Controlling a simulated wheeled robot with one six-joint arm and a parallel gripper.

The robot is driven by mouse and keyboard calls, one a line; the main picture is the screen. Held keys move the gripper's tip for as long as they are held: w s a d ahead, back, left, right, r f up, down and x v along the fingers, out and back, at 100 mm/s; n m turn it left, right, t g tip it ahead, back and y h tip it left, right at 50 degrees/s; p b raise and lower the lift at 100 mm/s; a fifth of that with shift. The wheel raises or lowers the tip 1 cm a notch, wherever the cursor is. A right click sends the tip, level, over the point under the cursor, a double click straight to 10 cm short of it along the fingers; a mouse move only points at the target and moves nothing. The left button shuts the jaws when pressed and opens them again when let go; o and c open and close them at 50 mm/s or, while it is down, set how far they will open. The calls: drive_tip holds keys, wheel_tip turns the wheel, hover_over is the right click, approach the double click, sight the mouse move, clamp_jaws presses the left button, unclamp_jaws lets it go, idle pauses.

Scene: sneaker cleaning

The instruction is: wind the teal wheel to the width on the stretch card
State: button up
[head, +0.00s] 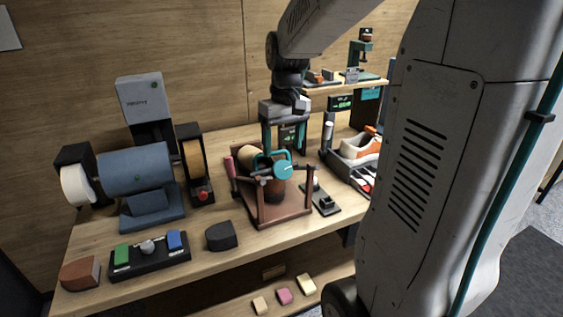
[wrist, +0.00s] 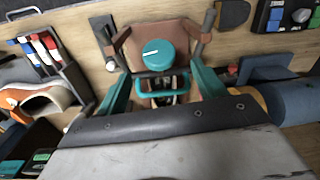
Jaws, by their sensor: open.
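The teal wheel (head: 283,171) is a round knob on the brown wooden stretching frame (head: 262,222) on the bench. In the wrist view the teal wheel (wrist: 158,54) is near the middle, with a teal looped bar (wrist: 163,93) below it. My gripper (head: 286,151) has two teal fingers, spread apart and pointing down just behind and above the wheel. In the wrist view my gripper (wrist: 160,74) is open, its fingers on either side of the looped bar, with nothing clearly held. I cannot make out a stretch card or any width written on one.
A blue buffing machine (head: 135,172) stands left, with a button panel (head: 150,262) in front. An orange and white sneaker (head: 358,150) sits in a tray to the right. A dark block (head: 221,236) lies near the front edge. Little free room surrounds the frame.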

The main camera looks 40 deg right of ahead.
sight(283, 165)
wheel_tip(283, 165, down, 6)
drive_tip(key=shift+f, duration=0.1)
drive_tip(key=shift+s, duration=0.1)
drive_tip(key=c, duration=1)
